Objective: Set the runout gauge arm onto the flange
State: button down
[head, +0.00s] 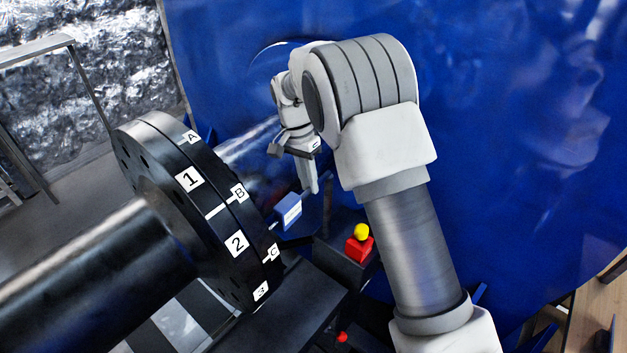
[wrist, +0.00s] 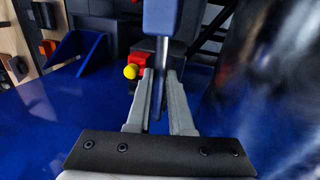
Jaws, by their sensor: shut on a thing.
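The flange is a pair of dark bolted discs (head: 222,215) on a shaft, with white labels 1, 2, 3 on one disc and A, B, C on the other. My gripper (head: 313,187) is to the right of the flange, pointing down. It is shut on a thin dark rod with a blue block, which I take as the runout gauge arm (head: 288,211). In the wrist view, the blue block (wrist: 174,18) and its rod show between my fingers (wrist: 163,82). The block is close to the flange's right edge; I cannot tell whether they touch.
A red block with a yellow knob (head: 359,247) sits on a dark box right of the flange. The wrist view shows it beyond my fingers (wrist: 138,72). A shiny shaft (head: 250,145) runs behind the flange. A large blue surface (head: 520,120) fills the background.

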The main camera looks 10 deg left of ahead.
jog(key=shift+w+a+r+m, duration=0.1)
jog(key=shift+w+a+m, duration=0.1)
jog(key=shift+m, duration=0.2)
jog(key=c, duration=0.8)
grip_release()
jog(key=a+r, duration=0.1)
jog(key=r, duration=0.4)
jog(key=w+a+r, duration=0.1)
jog(key=r, duration=0.5)
jog(key=w+r+p, duration=0.1)
jog(key=r, duration=0.5)
jog(key=shift+a, duration=0.4)
